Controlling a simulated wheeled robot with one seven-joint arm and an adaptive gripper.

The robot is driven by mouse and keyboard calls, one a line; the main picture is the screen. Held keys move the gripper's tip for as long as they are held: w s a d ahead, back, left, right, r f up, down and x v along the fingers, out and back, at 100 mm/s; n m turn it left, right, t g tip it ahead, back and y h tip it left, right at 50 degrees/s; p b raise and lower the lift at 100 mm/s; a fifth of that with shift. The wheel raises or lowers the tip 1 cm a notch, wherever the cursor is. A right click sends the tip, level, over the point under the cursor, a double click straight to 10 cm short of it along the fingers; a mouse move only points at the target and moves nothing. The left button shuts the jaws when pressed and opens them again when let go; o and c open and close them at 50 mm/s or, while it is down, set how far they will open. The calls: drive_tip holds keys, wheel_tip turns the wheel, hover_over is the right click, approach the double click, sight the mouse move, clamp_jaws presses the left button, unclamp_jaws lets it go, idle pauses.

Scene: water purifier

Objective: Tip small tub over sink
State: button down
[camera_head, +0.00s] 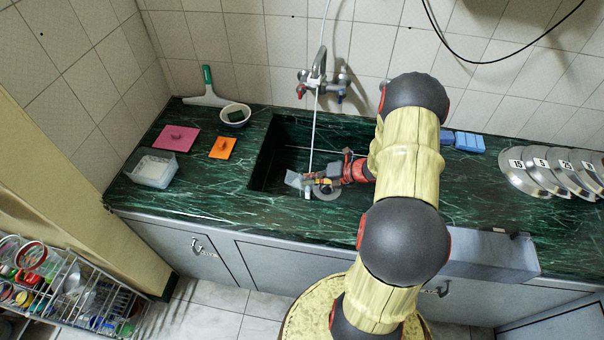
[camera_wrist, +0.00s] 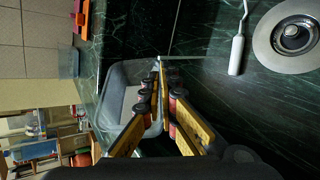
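A small grey tub (camera_head: 293,180) shows at the tip of my gripper (camera_head: 312,183) in the head view, over the sink (camera_head: 268,150). The wrist view shows the tub (camera_wrist: 118,82) close up, with its inside partly visible. The fingers of my gripper (camera_wrist: 160,80) close together at its rim and hide part of it. The tub looks tilted, but the exact angle is unclear. I cannot see whether anything is in it.
A larger clear tub (camera_head: 154,171) stands left of the sink. Pink (camera_head: 176,138) and orange (camera_head: 222,148) cards and a white bowl (camera_head: 235,115) are also there. A tap (camera_head: 318,75) with a white hose hangs over the sink. Lids (camera_head: 540,172) lie at right.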

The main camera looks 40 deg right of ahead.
drive_tip(key=shift+w+d+r+m+g+y+p, duration=0.15)
drive_tip(key=shift+m+y+p, duration=0.1)
drive_tip(key=shift+m+y, duration=0.15)
drive_tip(key=shift+s+d+m+g+y+p, duration=0.1)
drive_tip(key=shift+m+g+y+p, duration=0.15)
drive_tip(key=shift+y, duration=0.25)
idle(1.4)
drive_tip(key=shift+w+d+m+y+p, duration=0.25)
drive_tip(key=shift+d+y+p, duration=0.1)
drive_tip(key=shift+p, duration=0.2)
drive_tip(key=shift+s+a+n+h+b, duration=0.3)
drive_tip(key=shift+a+n+h+b, duration=0.1)
drive_tip(key=shift+a+h+b, duration=0.2)
drive_tip(key=shift+s+a+f+n+t+h+b, duration=0.1)
drive_tip(key=shift+f+n+t+h+b, duration=0.1)
drive_tip(key=shift+n+h+b, duration=0.2)
drive_tip(key=shift+f+n+t+h+b, duration=0.1)
drive_tip(key=shift+n+t+h+b, duration=0.15)
drive_tip(key=shift+h+b, duration=0.2)
drive_tip(key=shift+r, duration=0.15)
